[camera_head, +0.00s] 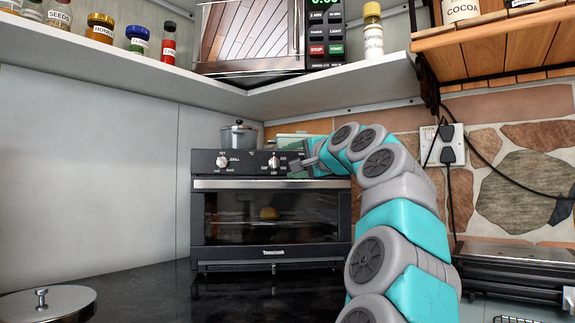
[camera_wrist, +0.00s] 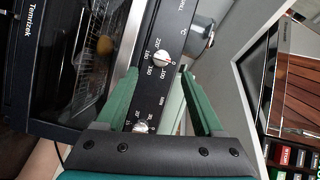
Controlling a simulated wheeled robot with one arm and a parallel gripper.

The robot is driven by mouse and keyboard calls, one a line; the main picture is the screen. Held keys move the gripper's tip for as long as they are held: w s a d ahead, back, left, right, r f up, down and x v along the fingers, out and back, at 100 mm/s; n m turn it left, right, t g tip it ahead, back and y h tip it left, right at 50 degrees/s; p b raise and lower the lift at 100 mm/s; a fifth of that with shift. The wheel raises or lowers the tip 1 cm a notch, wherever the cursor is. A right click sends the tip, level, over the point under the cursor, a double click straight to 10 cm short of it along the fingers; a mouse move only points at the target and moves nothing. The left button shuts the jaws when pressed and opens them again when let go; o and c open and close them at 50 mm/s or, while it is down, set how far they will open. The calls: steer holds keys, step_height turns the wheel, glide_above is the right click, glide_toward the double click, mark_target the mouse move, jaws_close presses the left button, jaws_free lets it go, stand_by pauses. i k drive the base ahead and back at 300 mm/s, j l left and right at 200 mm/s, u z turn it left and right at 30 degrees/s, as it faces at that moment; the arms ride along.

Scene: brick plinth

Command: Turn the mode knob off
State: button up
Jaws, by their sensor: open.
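The black toaster oven (camera_head: 271,247) stands on the dark counter, door shut. Its left knob (camera_head: 222,162) is white and is the likely mode knob; its label is unreadable, and it is outside the wrist view. The temperature knob (camera_head: 273,162) stands to its right; it also shows in the wrist view (camera_wrist: 162,60) beside a °C scale. A minute-scale knob (camera_wrist: 141,127) shows lower in the wrist view. My gripper (camera_head: 297,165) is in front of the panel's right part, right of the left knob. Its green fingers are apart and empty, with the temperature knob between their tips in the picture; contact is not visible.
A shelf with jars (camera_head: 139,38) and a microwave (camera_head: 250,35) hangs above. A metal pot (camera_head: 239,135) shows behind the oven. A round lid (camera_head: 45,303) lies at front left, and a black grill (camera_head: 520,270) stands at right. The counter left of the oven is clear.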

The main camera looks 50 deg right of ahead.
mark_target(222, 163)
steer(key=k, duration=1)
